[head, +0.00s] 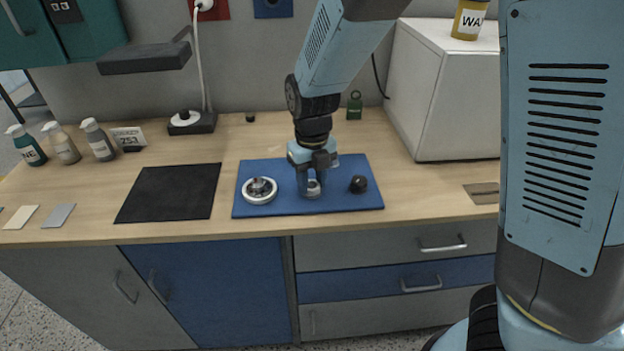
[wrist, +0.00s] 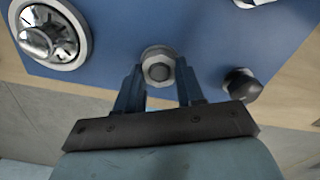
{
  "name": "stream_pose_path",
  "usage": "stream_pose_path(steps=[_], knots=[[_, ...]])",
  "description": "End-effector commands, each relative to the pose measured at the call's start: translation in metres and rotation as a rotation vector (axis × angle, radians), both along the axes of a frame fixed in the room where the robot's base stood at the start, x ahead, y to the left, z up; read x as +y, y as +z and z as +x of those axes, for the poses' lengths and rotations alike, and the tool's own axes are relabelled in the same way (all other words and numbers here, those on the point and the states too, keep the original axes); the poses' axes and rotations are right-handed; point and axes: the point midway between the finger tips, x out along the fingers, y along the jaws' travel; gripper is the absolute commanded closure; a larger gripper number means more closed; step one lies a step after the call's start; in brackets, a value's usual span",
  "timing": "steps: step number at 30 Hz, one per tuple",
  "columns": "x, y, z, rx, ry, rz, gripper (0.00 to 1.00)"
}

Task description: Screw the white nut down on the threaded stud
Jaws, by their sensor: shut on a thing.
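The white nut (wrist: 148,54) shows in the wrist view as a pale hexagonal piece between my fingers, with the round grey end of the threaded stud (wrist: 158,72) at its middle. In the head view the nut (head: 313,187) is a small pale piece low between the fingers, just above the blue mat. My gripper (head: 312,186) points down from above and is shut on the nut; it also shows in the wrist view (wrist: 158,75). The fingers hide the nut's sides, and the thread below it is hidden. I cannot tell how far down the nut sits.
The blue mat (head: 285,170) also bears a white-rimmed chrome piece (head: 260,190) at left and a black knob (head: 358,184) at right. A black mat (head: 170,192) lies left. A large white box (head: 445,90) stands at the back right. The wooden table's front is mostly clear.

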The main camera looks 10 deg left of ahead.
Motion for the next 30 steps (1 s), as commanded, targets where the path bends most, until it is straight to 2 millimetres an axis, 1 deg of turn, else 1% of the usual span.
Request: stream_pose_path(steps=[1, 8, 9, 17, 22, 25, 30], knots=[[-0.0008, -0.0018, -0.0045, 0.010, -0.001, -0.005, 1.00], [-0.0007, -0.0016, -0.0042, 0.010, -0.002, -0.005, 1.00], [-0.0007, -0.0016, -0.0042, 0.010, -0.002, -0.005, 0.59], [-0.0001, -0.0006, -0.0018, 0.004, -0.003, -0.002, 0.34], [0.0000, -0.0002, -0.0009, 0.002, -0.003, 0.000, 0.33], [0.0001, -0.0001, -0.0007, 0.001, -0.003, -0.001, 0.41], [0.0002, 0.0000, -0.0004, 0.001, -0.003, -0.001, 0.41]])
